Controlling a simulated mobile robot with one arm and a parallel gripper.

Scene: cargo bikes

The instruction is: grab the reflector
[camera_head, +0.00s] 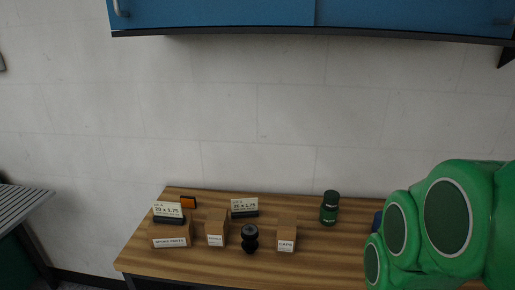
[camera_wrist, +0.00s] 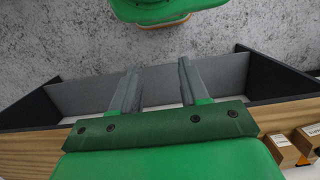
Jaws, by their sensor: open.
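A small orange reflector (camera_head: 188,202) with a dark edge stands upright at the back left of the wooden workbench (camera_head: 300,262) in the head view. My green arm fills the right of the head view, and the gripper itself is hidden there.
On the bench are a spare-parts box (camera_head: 171,242), two small cardboard boxes (camera_head: 215,240) (camera_head: 286,246), a black knob-like object (camera_head: 250,237), another card stand (camera_head: 244,212) and a green bottle (camera_head: 329,208). Blue cabinets (camera_head: 220,12) hang above. The wall between is bare.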

